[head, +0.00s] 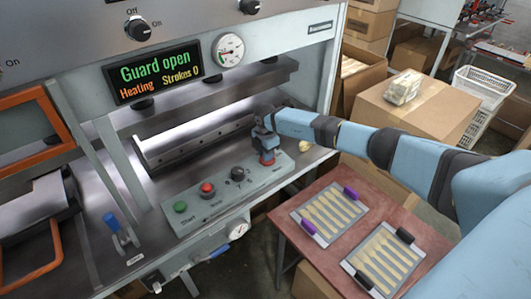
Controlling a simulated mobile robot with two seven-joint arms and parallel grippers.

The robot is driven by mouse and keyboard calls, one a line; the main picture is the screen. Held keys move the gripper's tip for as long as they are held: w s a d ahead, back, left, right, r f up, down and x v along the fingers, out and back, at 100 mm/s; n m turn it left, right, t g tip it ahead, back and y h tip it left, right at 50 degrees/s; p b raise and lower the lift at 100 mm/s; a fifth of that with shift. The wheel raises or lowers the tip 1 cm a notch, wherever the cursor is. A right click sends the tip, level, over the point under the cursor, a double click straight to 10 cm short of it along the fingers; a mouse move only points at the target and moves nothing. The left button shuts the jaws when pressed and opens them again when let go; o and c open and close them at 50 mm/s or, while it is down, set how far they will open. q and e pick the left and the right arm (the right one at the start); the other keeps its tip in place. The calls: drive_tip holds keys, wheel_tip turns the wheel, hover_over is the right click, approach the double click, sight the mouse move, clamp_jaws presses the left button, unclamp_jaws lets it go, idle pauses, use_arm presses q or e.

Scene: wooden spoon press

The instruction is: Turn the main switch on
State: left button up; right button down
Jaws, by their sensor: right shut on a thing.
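My right gripper (267,143), at the end of the blue arm coming in from the right, points down at the right end of the grey control panel (215,213). It is shut on a red switch handle (267,158), mostly hidden by the fingers, so its setting cannot be read. The same panel carries a green button (180,207), a red button (207,189) and a black knob (238,174). Another black knob (138,28), marked Off and On, is on the upper front. The display (152,73) is lit: "Guard open", "Heating", "Strokes 0". My left gripper is out of view.
A red-brown table (290,232) to the right holds two trays of wooden spoons (328,212) (381,260). Cardboard boxes (415,105) and a white basket (480,92) stand behind my right arm. An orange-framed guard (28,140) is at the left.

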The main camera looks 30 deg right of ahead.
idle(0.3)
drive_tip(key=c, duration=1)
unclamp_jaws()
wheel_tip(320, 180, up, 14)
drive_tip(key=b, duration=0.2)
drive_tip(key=shift+f, duration=0.1)
